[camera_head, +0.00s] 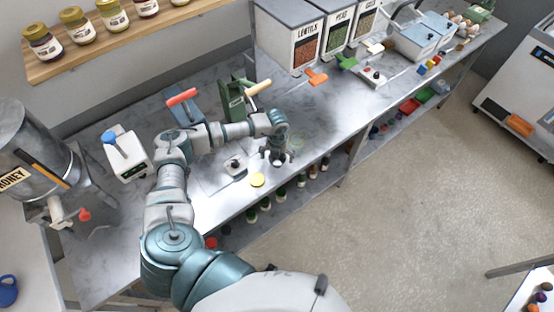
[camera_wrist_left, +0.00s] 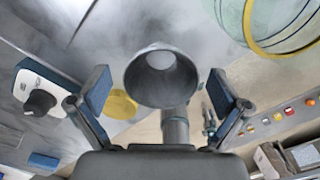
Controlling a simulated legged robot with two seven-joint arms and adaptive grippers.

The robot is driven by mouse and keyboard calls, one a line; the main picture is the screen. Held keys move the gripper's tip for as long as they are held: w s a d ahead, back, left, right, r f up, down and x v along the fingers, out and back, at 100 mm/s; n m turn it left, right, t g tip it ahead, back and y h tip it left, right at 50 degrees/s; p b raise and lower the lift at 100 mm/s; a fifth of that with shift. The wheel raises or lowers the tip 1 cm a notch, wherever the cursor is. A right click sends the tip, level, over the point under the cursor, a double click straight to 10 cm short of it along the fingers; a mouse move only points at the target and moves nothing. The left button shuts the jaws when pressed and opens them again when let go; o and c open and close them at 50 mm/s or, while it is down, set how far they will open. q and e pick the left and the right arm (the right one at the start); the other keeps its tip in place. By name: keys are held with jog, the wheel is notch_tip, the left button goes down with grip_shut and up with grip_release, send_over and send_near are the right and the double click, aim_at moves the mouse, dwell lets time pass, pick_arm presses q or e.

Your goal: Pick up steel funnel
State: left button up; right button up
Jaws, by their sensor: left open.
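The steel funnel (camera_wrist_left: 160,76) shows in the left wrist view as a grey cone with its wide round mouth towards the camera and a spout (camera_wrist_left: 175,125) below it. My left gripper (camera_wrist_left: 160,98) is open, with one blue-padded finger on each side of the funnel and visible gaps between. In the head view my left gripper (camera_head: 277,158) is over the front part of the steel counter, and a small part of the funnel seems to show there, mostly hidden by the gripper. My right gripper is in neither view.
A clear glass jar (camera_wrist_left: 283,22) with a yellow rim stands close to the right finger. A yellow disc (camera_head: 257,180) and a white device with a black knob (camera_head: 235,166) lie left of the gripper. The counter's front edge is near. Labelled bins (camera_head: 291,40) stand behind.

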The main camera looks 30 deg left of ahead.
pick_arm(q)
jog(key=shift+f, duration=0.25)
jog(key=shift+d, duration=0.1)
jog(key=c, duration=1.2)
jog(key=shift+c, duration=0.2)
jog(key=shift+r, duration=0.2)
